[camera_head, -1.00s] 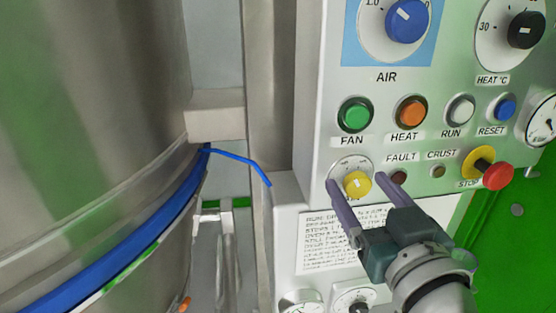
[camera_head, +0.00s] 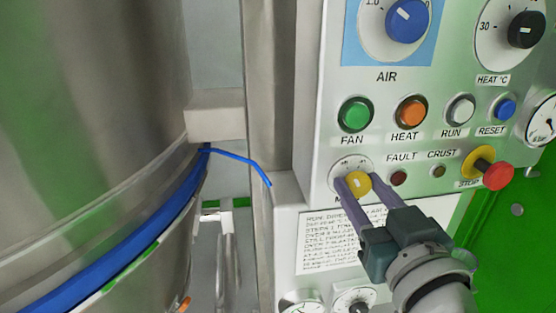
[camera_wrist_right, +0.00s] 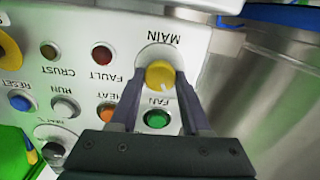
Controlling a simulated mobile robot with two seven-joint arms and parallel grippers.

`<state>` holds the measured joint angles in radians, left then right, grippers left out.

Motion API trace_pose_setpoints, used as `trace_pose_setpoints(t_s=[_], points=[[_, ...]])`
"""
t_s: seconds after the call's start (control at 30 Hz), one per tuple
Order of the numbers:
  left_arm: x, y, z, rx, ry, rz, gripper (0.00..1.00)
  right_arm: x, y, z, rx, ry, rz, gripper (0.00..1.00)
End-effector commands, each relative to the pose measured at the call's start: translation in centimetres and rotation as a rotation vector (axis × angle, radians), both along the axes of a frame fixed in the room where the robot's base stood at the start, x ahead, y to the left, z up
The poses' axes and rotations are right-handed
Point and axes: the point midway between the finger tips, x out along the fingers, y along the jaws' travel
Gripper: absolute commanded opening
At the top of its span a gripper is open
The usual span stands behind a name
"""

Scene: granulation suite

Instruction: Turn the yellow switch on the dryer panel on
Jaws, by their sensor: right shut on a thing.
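The yellow switch (camera_head: 358,183) is a round knob on a pale dial plate, low on the left of the dryer panel (camera_head: 445,55). My right gripper (camera_head: 359,186) is shut on it, with one finger on each side. In the right wrist view the yellow switch (camera_wrist_right: 160,74) sits between the fingertips of my right gripper (camera_wrist_right: 157,82), under the label MAIN, which appears upside down there. My left gripper is not in view.
Close above the switch are the green FAN button (camera_head: 355,113) and orange HEAT button (camera_head: 410,111). The red STOP button (camera_head: 497,176) sticks out at the right. A paper notice (camera_head: 320,238) is below. A large steel vessel (camera_head: 95,110) stands at the left.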

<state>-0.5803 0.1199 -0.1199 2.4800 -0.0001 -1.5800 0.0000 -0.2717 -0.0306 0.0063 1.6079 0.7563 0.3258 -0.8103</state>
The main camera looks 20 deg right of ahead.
Motion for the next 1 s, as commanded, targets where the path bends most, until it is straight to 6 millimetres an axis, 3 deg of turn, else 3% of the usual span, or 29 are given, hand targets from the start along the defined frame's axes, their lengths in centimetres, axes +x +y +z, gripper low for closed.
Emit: trace_pose_setpoints(t_s=[0.43,1.0], points=[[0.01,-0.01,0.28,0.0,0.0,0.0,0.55,0.0,-0.02,0.08,0.127,-0.031,0.001,0.0],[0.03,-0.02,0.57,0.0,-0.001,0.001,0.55,-0.03,-0.14,-0.01,0.629,-0.152,0.0,0.0]])
